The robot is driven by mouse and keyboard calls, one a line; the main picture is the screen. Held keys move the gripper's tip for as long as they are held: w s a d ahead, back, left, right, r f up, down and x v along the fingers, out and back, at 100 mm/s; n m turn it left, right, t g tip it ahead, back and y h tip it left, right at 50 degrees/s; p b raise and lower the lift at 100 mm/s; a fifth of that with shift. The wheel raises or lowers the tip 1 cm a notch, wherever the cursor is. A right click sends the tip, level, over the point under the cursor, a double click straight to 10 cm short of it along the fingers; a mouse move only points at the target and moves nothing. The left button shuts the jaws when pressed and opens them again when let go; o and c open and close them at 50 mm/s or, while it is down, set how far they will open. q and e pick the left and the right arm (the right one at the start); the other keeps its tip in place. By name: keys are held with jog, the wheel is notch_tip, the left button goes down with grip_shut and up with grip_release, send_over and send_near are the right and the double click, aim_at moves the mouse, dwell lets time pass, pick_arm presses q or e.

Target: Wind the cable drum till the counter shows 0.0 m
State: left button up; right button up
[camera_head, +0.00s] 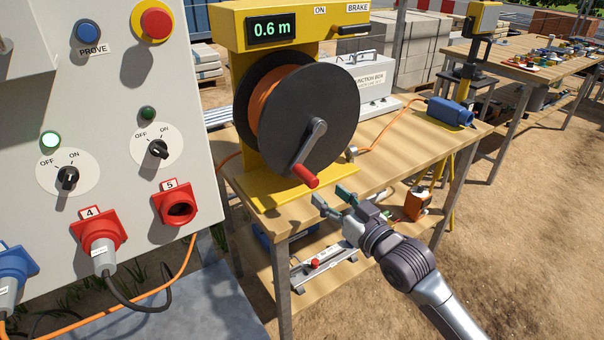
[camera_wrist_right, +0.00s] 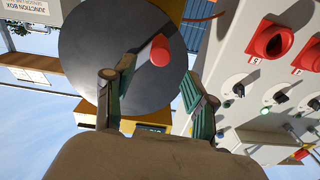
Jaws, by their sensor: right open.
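The cable drum (camera_head: 330,115) is a dark disc on a yellow stand, with orange cable (camera_head: 263,100) wound behind it. Its counter (camera_head: 272,29) reads 0.6 m. A grey crank (camera_head: 309,145) on the drum face ends in a red handle (camera_head: 305,176), pointing down and slightly left. My right gripper (camera_head: 333,198) is open and empty, just below and right of the handle, apart from it. In the right wrist view the red handle (camera_wrist_right: 160,51) shows beyond and between the spread fingers (camera_wrist_right: 155,82). My left gripper is not in view.
A brake lever (camera_head: 354,30) sits above the drum. A control panel (camera_head: 110,100) with switches and red sockets stands close on the left. A blue connector (camera_head: 450,112) lies on the wooden bench (camera_head: 400,135), joined to orange cable. A junction box (camera_head: 370,85) stands behind.

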aim_at(297, 166)
jog(key=x, duration=1.1)
jog(key=shift+w+a, duration=0.15)
jog(key=shift+w, duration=0.15)
jog(key=shift+c, duration=0.2)
jog(key=shift+s+r, duration=0.15)
grip_shut()
